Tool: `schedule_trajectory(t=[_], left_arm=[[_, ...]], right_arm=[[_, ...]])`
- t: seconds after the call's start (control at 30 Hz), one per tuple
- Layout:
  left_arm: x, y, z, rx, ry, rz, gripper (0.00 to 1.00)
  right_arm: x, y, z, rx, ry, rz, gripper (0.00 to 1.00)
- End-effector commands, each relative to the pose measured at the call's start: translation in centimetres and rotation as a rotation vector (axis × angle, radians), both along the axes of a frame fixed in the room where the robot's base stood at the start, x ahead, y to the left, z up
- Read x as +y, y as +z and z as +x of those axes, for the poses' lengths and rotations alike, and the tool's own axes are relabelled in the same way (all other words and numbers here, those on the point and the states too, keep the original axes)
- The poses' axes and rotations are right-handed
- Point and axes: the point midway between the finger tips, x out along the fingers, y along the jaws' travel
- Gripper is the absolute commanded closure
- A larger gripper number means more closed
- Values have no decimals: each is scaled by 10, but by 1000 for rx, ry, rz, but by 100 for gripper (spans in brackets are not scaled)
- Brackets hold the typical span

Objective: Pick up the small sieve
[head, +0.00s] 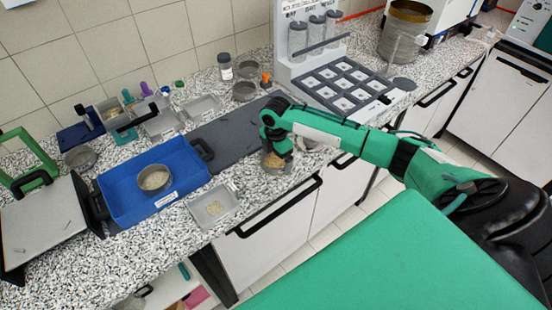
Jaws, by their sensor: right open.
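My right gripper (280,155) points down at the counter's front edge, its jaws open. A small round metal pan with tan grains (272,162), which may be the small sieve, sits right under and beside the fingers. The gripper partly hides it, and I cannot tell whether they touch. Another round metal sieve-like pan with pale contents (154,179) stands in the blue tray (190,184) to the left. My left gripper is not in view.
A dark grey mat (232,138) lies behind my right gripper. A square grey dish (214,207) with grains is at the front. A grey rack (345,84) with clear cylinders stands behind. Several small dishes, a jar (225,67) and a tall brass-topped sieve stack (404,32) line the back.

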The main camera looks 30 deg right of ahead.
Motion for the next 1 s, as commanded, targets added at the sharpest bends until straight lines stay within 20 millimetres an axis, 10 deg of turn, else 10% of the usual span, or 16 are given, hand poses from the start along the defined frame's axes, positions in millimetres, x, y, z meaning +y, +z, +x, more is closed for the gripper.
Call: schedule_trajectory(t=[0.3,0.5,1.0], left_arm=[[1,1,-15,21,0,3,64],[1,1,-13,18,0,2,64],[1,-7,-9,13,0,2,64]], right_arm=[[0,-8,0,-1,0,0,0],[0,-7,0,-1,0,0,33],[0,16,1,-5,1,0,33]])
